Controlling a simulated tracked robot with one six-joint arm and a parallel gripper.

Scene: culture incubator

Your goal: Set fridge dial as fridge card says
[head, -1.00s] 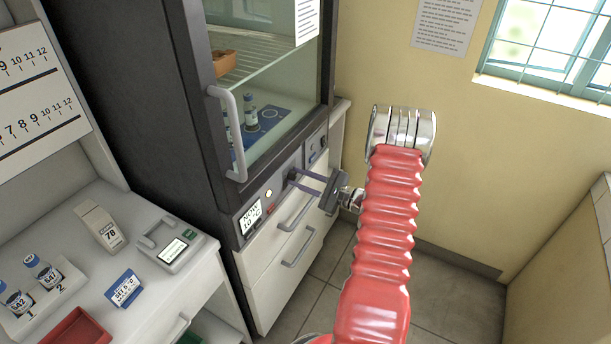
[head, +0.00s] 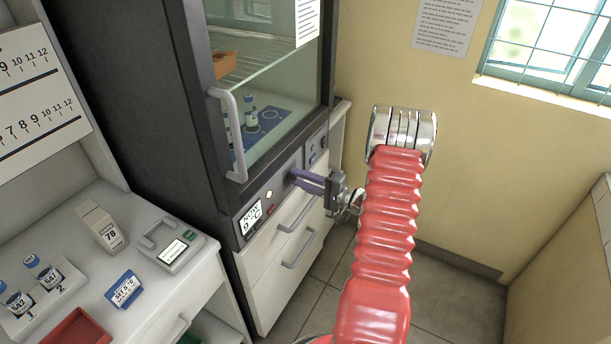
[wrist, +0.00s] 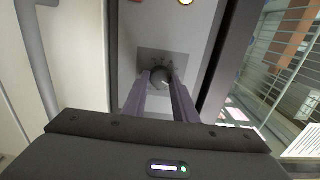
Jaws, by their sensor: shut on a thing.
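The fridge dial is a dark round knob (wrist: 162,76) on a grey plate, seen in the wrist view between my fingertips. My gripper (head: 293,177) is at the fridge's lower front panel, its purple fingers shut on the dial; it also shows in the wrist view (wrist: 163,80). In the head view the fingers hide the dial. The fridge display (head: 251,217), left of the dial, reads NOW with what looks like 9 °C. A small blue-and-white card (head: 125,289) stands on the bench at left; it reads SET with a temperature too small to be sure of.
The fridge door (head: 270,90) is shut, with a grey handle (head: 232,135) above my gripper. Drawers (head: 297,246) lie below the panel. The bench at left holds vials (head: 42,270), a device (head: 172,248) and a red tray (head: 68,330). Floor to the right is clear.

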